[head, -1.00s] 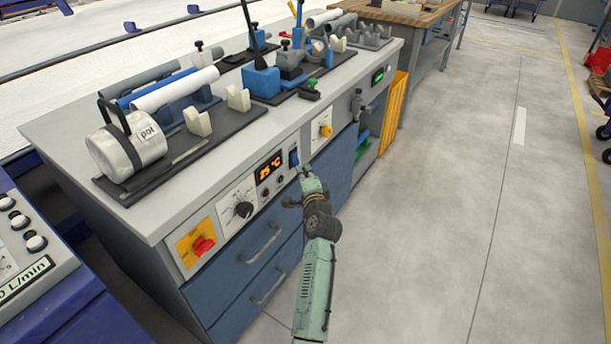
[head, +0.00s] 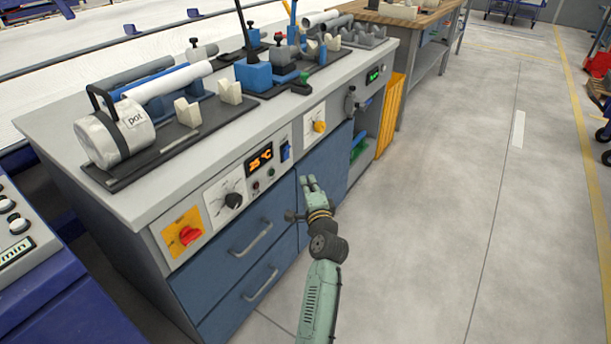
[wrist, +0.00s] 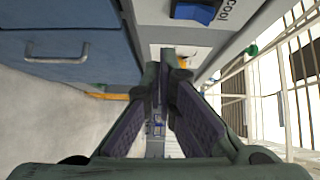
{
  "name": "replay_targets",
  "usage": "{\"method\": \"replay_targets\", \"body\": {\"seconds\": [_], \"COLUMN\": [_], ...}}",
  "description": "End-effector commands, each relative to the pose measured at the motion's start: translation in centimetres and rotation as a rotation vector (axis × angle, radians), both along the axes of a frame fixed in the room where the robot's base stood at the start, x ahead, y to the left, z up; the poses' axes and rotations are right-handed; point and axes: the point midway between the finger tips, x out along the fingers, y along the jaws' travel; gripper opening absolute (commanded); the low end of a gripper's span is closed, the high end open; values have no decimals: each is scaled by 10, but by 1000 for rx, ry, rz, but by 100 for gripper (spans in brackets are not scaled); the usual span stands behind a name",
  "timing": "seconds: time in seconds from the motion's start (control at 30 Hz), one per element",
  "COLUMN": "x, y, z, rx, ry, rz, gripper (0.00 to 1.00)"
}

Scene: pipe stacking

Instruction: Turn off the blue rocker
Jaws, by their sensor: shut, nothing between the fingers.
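The blue rocker (head: 285,151) is on the grey front panel of the workbench, just right of the orange-lit temperature display (head: 260,160). The rocker also shows at the top of the wrist view (wrist: 196,12), partly cut off, beside a label reading "cool". Which way it is tipped is hard to tell. My gripper (head: 309,180) is below and slightly right of the rocker, in front of the blue cabinet fronts, apart from the rocker. Its fingers (wrist: 168,65) come together at the tips in the wrist view, shut and empty.
A black dial (head: 233,200), a red rotary switch (head: 188,236) and a yellow knob (head: 319,126) share the panel. Drawer handles (head: 252,240) stick out below. Pipes and a pot (head: 115,138) rest on the benchtop. The floor to the right is clear.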

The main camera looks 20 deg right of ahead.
Motion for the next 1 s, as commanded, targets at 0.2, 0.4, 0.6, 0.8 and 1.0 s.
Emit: {"method": "replay_targets", "body": {"seconds": [0.2,0.4,0.6,0.8,1.0], "x": [-42,-58,-60,-60,-60], "y": [6,8,8,8,8], "z": [-8,-8,-8,-8,-8], "rx": [0,0,0,0,0], "ry": [1,0,0,0,0], "rz": [1,0,1,1,1], "gripper": [0,0,0,0,0]}}
